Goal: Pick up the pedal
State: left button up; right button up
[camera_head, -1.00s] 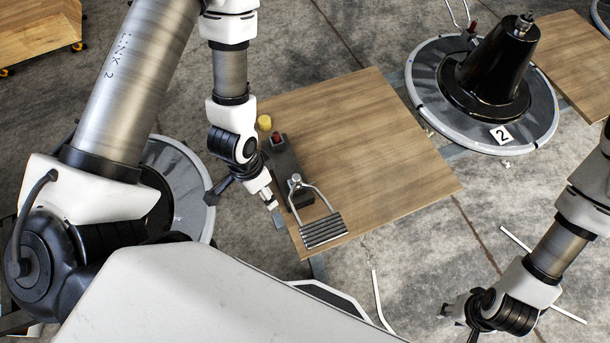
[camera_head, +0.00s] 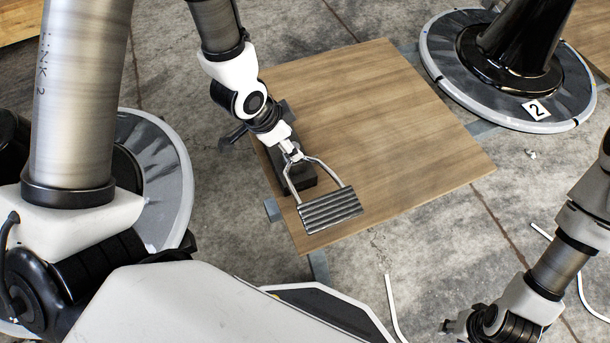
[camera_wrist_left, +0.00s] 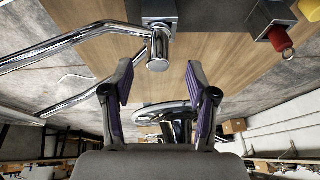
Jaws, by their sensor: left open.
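The pedal (camera_head: 330,209) has a ridged metal plate and a bent chrome tube frame. It sits at the near left part of the wooden board (camera_head: 370,120), by a dark block (camera_head: 302,178). My left gripper (camera_head: 288,150) is over the frame's upper end in the head view and partly hides it. In the left wrist view, my left gripper (camera_wrist_left: 160,92) has its fingers apart with nothing between them. The pedal's chrome tube (camera_wrist_left: 70,40) and its round end are just beyond the fingertips. My right gripper (camera_head: 458,326) is low at the right, dark and small; its jaws are unclear.
A black column on a round base (camera_head: 455,75) marked 2 stands at the back right. Another round base (camera_head: 165,160) is at the left. A red knob (camera_wrist_left: 280,38) is near the pedal in the wrist view. White bent rods (camera_head: 391,305) lie on the floor.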

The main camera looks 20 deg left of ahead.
pick_arm(q)
jog(key=x, duration=0.3)
jog(key=shift+d+f+b, duration=0.1)
jog(key=shift+f+b, duration=0.1)
jog(key=shift+b, duration=0.1)
jog(key=shift+r, duration=0.1)
jog(key=shift+c, duration=0.7)
grip_shut()
pick_arm(e)
jog(key=shift+f, duration=0.6)
